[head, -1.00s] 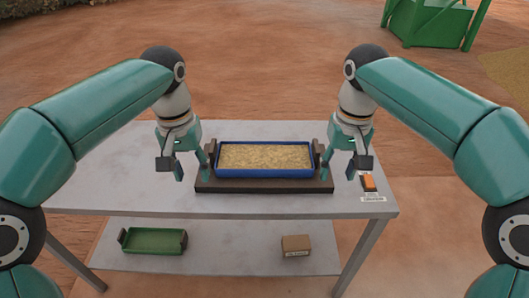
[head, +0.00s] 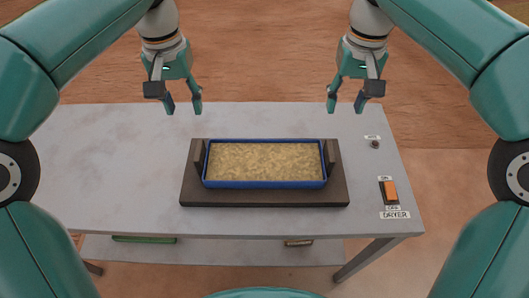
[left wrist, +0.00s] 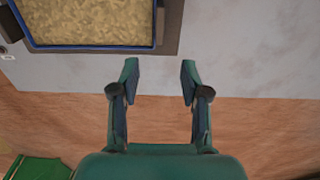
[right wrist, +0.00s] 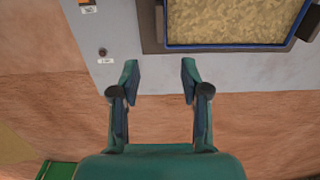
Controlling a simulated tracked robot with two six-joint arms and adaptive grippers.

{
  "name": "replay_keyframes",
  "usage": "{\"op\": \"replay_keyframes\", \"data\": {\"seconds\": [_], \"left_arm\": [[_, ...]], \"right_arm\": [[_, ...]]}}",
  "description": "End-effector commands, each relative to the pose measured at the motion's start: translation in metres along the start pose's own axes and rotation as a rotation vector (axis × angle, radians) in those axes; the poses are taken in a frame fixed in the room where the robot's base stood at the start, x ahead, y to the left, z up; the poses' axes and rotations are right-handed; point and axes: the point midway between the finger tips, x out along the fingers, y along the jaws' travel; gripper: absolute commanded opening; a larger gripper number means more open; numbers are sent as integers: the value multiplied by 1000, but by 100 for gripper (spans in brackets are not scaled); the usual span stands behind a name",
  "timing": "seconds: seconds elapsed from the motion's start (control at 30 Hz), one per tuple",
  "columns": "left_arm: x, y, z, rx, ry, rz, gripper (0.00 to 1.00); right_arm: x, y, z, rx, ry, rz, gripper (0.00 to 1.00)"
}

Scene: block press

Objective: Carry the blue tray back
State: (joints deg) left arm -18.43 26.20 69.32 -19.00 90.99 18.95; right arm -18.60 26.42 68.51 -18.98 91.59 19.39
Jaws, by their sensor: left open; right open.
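The blue tray (head: 265,184), full of tan grainy material, sits level on a dark base (head: 265,199) on the grey table, between two dark upright end pieces. My left gripper (head: 184,110) is open and empty, above the table's far edge, beyond the tray's left end. My right gripper (head: 345,108) is open and empty, likewise beyond the tray's right end. Neither touches the tray. The tray's blue rim also shows at the top of the left wrist view (left wrist: 95,48) and the right wrist view (right wrist: 225,46).
An orange switch (head: 390,191) labelled DRYER and a small dark knob (head: 375,144) are at the table's right. A green tray (head: 145,239) and a cardboard box (head: 298,243) show partly on the lower shelf. The table's left side (head: 110,165) is clear.

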Motion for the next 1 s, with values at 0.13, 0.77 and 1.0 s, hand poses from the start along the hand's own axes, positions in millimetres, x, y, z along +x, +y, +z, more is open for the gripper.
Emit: {"op": "replay_keyframes", "data": {"seconds": [0.13,0.77,1.0], "left_arm": [[0,0,0,0,0,0,46],[65,0,0,1,-6,-2,46],[113,0,0,1,-7,-1,46]], "right_arm": [[0,0,0,0,0,0,46],[65,1,1,1,-6,2,46],[113,1,1,2,-6,1,46]]}}
